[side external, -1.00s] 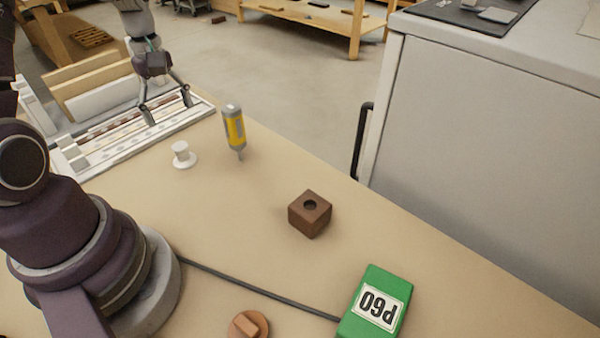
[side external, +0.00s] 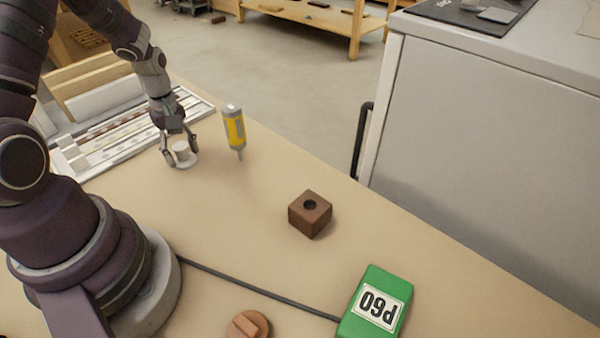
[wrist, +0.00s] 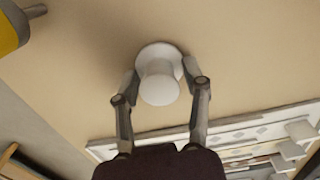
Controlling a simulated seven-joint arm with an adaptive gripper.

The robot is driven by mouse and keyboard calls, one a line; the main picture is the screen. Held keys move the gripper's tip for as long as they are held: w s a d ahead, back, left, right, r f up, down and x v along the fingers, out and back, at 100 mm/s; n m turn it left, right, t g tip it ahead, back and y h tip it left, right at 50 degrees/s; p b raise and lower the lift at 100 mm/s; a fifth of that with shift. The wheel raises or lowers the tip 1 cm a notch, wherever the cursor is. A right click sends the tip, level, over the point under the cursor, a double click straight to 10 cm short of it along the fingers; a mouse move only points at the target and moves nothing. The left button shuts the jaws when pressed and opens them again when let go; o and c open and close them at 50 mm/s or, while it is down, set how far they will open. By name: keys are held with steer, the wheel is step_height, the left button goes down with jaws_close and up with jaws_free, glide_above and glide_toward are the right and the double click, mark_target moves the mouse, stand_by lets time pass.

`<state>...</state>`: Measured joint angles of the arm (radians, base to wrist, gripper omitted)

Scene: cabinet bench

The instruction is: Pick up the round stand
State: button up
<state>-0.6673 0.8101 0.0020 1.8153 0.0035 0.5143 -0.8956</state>
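The round stand is a small white piece (side external: 181,151) with a round flange base and a short thick post, upright on the bench at the upper left. It also shows in the wrist view (wrist: 159,84). My gripper (side external: 180,155) is down at the stand, one finger on each side of the post. In the wrist view my gripper (wrist: 161,80) is open, with the fingertips beside the post and gaps that look small. I cannot tell whether either finger touches it.
A yellow and grey bottle (side external: 234,130) stands close to the right of the stand. A white slotted rack (side external: 90,150) lies behind-left.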

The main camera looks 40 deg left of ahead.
steer(key=c, duration=0.5)
steer(key=shift+o, duration=0.2)
